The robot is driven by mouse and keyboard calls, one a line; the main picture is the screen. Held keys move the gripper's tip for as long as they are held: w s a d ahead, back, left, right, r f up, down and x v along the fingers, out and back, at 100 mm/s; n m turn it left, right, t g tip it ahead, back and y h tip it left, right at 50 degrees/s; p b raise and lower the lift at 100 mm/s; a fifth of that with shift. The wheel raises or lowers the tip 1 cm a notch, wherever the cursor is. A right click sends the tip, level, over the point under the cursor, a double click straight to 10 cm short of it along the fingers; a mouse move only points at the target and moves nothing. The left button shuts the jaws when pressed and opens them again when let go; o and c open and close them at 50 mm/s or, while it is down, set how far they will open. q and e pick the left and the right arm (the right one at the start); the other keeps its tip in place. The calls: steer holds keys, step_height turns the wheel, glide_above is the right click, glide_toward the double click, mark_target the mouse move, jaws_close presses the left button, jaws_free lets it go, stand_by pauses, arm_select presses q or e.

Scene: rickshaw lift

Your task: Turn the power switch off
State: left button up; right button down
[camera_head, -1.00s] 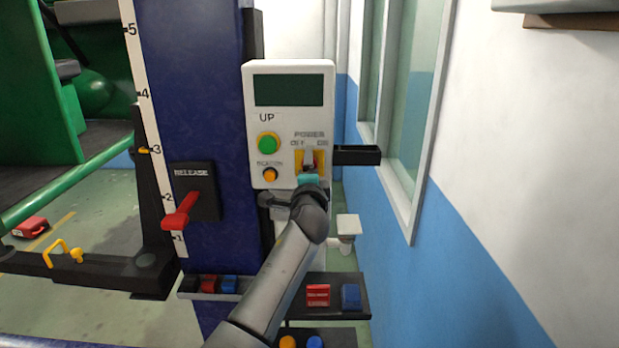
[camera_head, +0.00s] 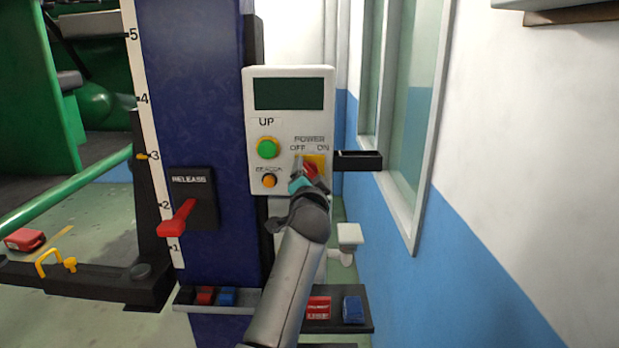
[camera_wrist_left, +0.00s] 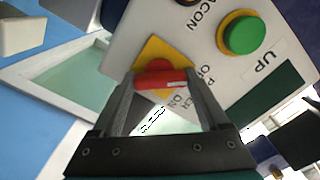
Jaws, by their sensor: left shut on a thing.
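The power switch, a red knob on a yellow plate (camera_head: 316,162), sits on the white control panel (camera_head: 288,103), below the words POWER, OFF and ON. In the wrist view the red knob (camera_wrist_left: 160,75) lies between the two fingers of my left gripper (camera_wrist_left: 159,84), which is shut on it. In the head view my left gripper (camera_head: 299,170) reaches up to the switch from below and stands on its left part, under OFF. The fingers hide part of the knob, so its exact angle is hard to tell. My right gripper is in neither view.
The green UP button (camera_head: 267,148) and the orange beacon button (camera_head: 269,181) are left of the switch. A red release lever (camera_head: 178,217) is on the blue column. A small black tray (camera_head: 358,161) juts out right of the panel.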

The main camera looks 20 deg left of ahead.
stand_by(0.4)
arm_select(q)
steer(key=o, duration=1.2)
steer(key=shift+o, duration=0.2)
steer(key=shift+s, duration=0.1)
steer(key=v, duration=1.2)
